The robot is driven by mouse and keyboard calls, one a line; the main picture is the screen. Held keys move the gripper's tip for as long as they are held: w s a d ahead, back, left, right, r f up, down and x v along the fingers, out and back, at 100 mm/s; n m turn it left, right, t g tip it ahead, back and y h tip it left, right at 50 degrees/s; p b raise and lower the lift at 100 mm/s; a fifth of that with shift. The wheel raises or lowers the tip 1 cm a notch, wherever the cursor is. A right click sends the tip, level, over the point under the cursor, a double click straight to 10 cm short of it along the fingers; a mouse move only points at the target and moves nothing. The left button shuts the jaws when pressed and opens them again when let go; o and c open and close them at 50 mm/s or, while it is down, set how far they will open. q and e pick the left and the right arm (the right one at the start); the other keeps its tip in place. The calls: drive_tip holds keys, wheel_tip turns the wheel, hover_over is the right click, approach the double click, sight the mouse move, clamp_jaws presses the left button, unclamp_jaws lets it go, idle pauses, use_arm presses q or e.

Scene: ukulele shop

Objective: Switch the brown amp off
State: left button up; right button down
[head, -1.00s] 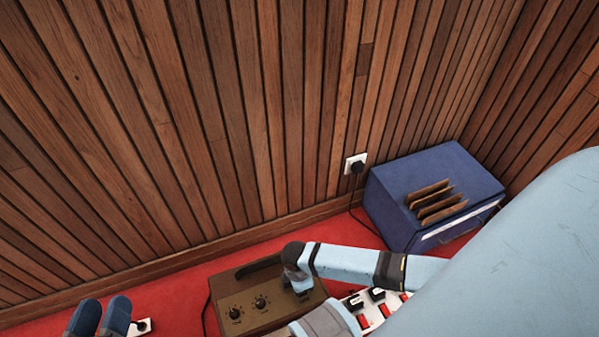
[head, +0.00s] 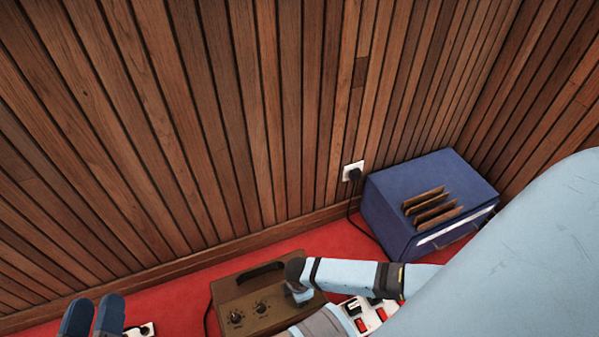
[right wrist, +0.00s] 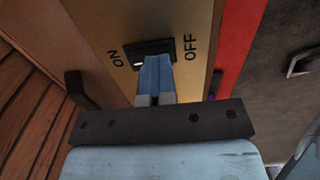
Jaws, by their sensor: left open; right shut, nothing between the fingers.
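The brown amp (head: 246,292) stands on the red floor by the wall, with a dark handle and two knobs. My right arm reaches across its right end; in the head view its fingers are hidden. In the right wrist view, the amp's tan panel (right wrist: 197,75) carries a black switch (right wrist: 165,46) between the words ON and OFF. My right gripper (right wrist: 153,62) is shut and empty, its fingertips at the switch, covering part of it. A small pale spot shows on the ON side. I cannot tell whether they touch. My left gripper (head: 94,303) is open and empty at the lower left.
A blue box (head: 415,195) with several brown slats stands at the right. A wall socket (head: 347,170) holds a black plug and cord. A white panel with red switches (head: 378,312) is partly behind my right arm. A white socket strip (head: 149,328) lies near my left gripper.

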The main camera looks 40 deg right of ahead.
drive_tip(key=shift+w+d+f, duration=0.15)
drive_tip(key=shift+w+d, duration=0.2)
drive_tip(key=shift+w, duration=0.45)
drive_tip(key=shift+f, duration=0.1)
use_arm(q)
drive_tip(key=shift+w+f, duration=0.15)
drive_tip(key=shift+f, duration=0.05)
use_arm(e)
wheel_tip(320, 180, up, 2)
drive_tip(key=p, duration=0.3)
drive_tip(key=shift+a+r, duration=0.1)
drive_tip(key=shift+r, duration=0.1)
use_arm(q)
wheel_tip(320, 180, up, 4)
drive_tip(key=a+t+y+p, duration=0.1)
drive_tip(key=a+p, duration=0.1)
drive_tip(key=p, duration=0.1)
use_arm(e)
wheel_tip(320, 180, up, 3)
drive_tip(key=shift+f, duration=0.1)
use_arm(q)
wheel_tip(320, 180, down, 9)
drive_tip(key=s+a+n+g+y+p, duration=0.1)
drive_tip(key=a+g+y+p, duration=0.2)
drive_tip(key=p, duration=0.1)
drive_tip(key=shift+r+g, duration=0.2)
drive_tip(key=shift+g, duration=0.2)
use_arm(e)
wheel_tip(320, 180, up, 9)
drive_tip(key=shift+s, duration=0.15)
